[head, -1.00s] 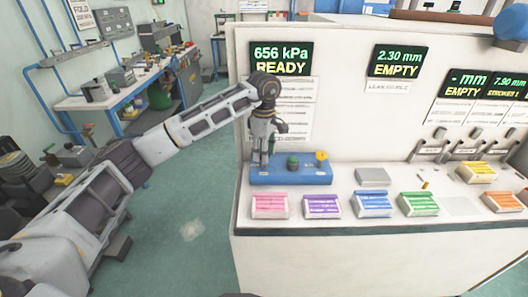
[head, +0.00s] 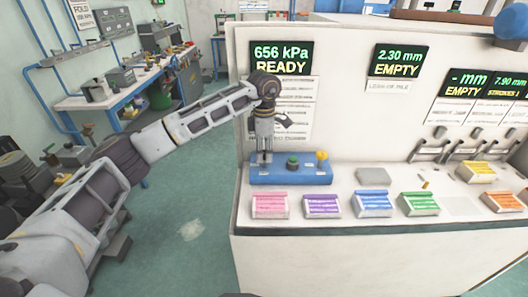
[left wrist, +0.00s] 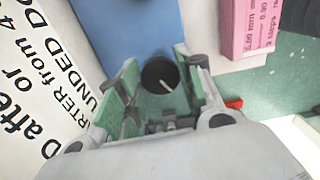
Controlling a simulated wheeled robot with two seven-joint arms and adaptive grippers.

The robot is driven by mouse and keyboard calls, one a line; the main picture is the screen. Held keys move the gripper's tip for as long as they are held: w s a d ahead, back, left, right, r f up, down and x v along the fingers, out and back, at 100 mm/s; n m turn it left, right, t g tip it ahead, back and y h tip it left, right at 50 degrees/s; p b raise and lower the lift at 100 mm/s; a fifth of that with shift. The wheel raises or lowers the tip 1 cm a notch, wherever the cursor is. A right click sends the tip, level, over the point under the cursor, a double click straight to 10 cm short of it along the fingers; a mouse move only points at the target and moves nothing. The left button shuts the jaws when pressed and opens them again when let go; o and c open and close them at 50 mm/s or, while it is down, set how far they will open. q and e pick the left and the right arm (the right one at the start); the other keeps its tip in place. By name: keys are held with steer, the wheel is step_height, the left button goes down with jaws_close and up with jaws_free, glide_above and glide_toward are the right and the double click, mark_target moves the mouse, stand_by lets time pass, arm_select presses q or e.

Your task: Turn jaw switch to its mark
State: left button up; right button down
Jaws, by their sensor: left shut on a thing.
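The jaw switch shows in the left wrist view as a round black knob (left wrist: 157,72) with a white pointer line, between the fingers. The line points toward the lower right of that view. It sits at the left end of a blue box (head: 290,175) on the counter, and the gripper hides it in the head view. My left gripper (head: 264,160) points down onto it and is shut on it; it also shows in the left wrist view (left wrist: 160,88). I cannot make out the switch's mark. My right gripper is not in view.
A green button (head: 292,162) and a yellow knob (head: 321,155) stand on the same box, right of the gripper. A pink block (head: 270,205) and other coloured blocks line the counter's front. A display (head: 282,58) above reads 656 kPa READY.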

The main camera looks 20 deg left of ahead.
arm_select(q)
steer(key=n, duration=0.4)
steer(key=shift+r, duration=0.1)
steer(key=n, duration=0.5)
steer(key=shift+w, duration=0.1)
steer(key=shift+n, duration=1.4)
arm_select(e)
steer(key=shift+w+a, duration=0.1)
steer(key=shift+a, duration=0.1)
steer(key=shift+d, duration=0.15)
arm_select(q)
steer(key=o, duration=0.7)
steer(key=shift+c, duration=0.2)
steer(key=o, duration=0.4)
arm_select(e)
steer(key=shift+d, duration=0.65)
